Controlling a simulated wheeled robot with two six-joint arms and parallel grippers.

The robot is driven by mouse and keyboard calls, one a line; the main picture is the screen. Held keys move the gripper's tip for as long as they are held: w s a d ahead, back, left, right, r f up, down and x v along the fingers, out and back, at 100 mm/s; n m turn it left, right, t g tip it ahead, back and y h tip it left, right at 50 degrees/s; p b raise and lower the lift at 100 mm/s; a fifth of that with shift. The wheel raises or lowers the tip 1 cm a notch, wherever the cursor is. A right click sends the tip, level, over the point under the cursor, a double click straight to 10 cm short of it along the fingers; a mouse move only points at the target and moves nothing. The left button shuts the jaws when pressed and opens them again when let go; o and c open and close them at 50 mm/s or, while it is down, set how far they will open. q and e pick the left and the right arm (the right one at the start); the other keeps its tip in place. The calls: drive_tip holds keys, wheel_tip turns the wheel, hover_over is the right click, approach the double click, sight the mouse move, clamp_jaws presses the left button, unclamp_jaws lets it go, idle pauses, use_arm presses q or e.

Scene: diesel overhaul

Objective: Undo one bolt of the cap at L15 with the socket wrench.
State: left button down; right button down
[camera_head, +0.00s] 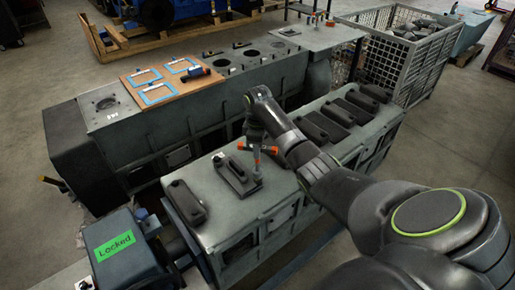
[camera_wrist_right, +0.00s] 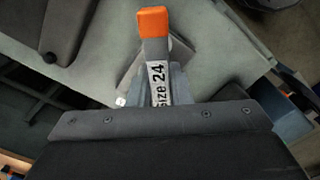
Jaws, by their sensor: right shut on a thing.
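My right gripper (camera_head: 256,136) is shut on the socket wrench (camera_head: 257,162), which has orange ends and a shaft pointing down. In the right wrist view the wrench handle (camera_wrist_right: 154,50) reads "Size 24" and lies between the fingers (camera_wrist_right: 155,92). The wrench's lower end is at the right end of a dark cap (camera_head: 236,174) on the grey engine block (camera_head: 240,207); I cannot tell whether it is seated on a bolt. No L15 label is readable. My left gripper is not in view.
Another dark cap (camera_head: 186,201) lies left on the block, and several more (camera_head: 330,116) stand in a row to the right. A wooden board (camera_head: 160,82) with blue frames is on the bench behind. A green "Locked" sign (camera_head: 114,247) shows at lower left. A wire crate (camera_head: 405,50) stands behind.

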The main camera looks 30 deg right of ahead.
drive_tip(key=n, duration=0.7)
drive_tip(key=shift+r, duration=0.1)
